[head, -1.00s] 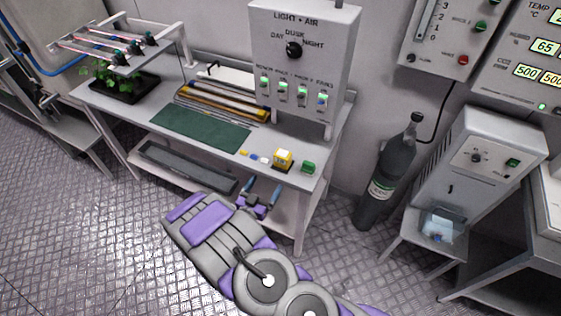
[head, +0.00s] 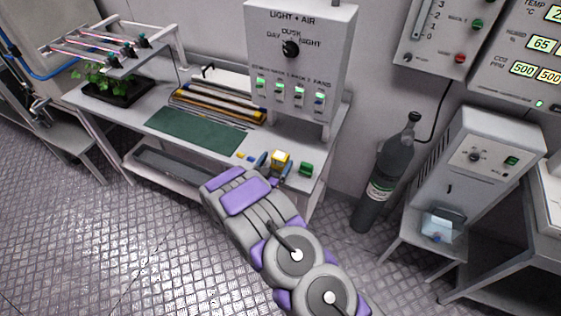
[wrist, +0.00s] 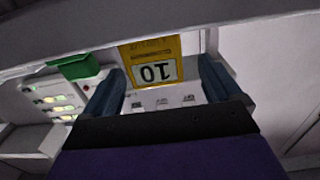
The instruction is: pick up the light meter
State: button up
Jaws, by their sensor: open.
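The light meter (head: 280,156) is a small yellow box near the right front corner of the bench top. In the wrist view the light meter (wrist: 151,50) shows a pale display reading 10, upside down, and lies between the two blue fingers in the picture. My gripper (head: 274,164) is open at the bench's front edge, close in front of the meter. Its spread fingers also show in the wrist view (wrist: 162,72). I cannot tell whether they touch the meter or how deep it sits between them.
A green block (head: 306,168) sits just right of the meter, and small blue and yellow pieces lie to its left. A green mat (head: 195,131) covers the middle of the bench (head: 140,118). The LIGHT + AIR panel (head: 300,50) stands behind. A dark gas bottle (head: 388,170) stands to the right.

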aim_at(281, 154)
jog(key=shift+w+d+f, duration=0.1)
jog(key=shift+w, duration=0.35)
jog(key=b+x, duration=0.1)
jog(key=x, duration=0.2)
jog(key=shift+w+d+f, duration=0.1)
jog(key=shift+d, duration=0.05)
jog(key=shift+w+d, duration=0.3)
jog(key=shift+d, duration=0.25)
jog(key=shift+a, duration=0.6)
jog(key=c, duration=0.4)
jog(key=shift+d, duration=0.45)
jog(key=c, duration=0.7)
jog(key=shift+c, duration=0.2)
jog(key=shift+a, duration=0.25)
